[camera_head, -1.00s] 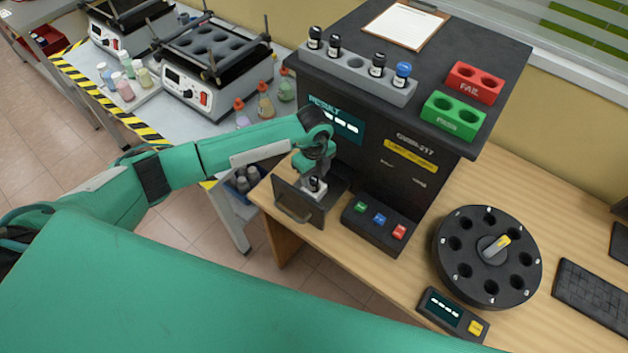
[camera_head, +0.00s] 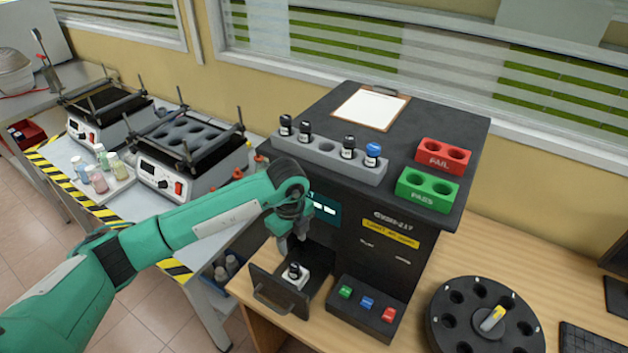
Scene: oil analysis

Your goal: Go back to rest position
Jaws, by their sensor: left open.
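My left arm comes in from the left, and its gripper (camera_head: 290,246) hangs above the open drawer (camera_head: 279,296) of the black analyser (camera_head: 375,235). The gripper is open and apart from the vial below it. A small vial with a black cap (camera_head: 295,270) stands upright in a white holder (camera_head: 296,281) in the drawer. My right gripper is not in view.
On top of the analyser are a grey rack (camera_head: 325,160) with several vials, a red FAIL block (camera_head: 443,157), a green PASS block (camera_head: 427,190) and a clipboard (camera_head: 371,108). A black carousel (camera_head: 487,315) stands at the right. Shaker machines stand at the left.

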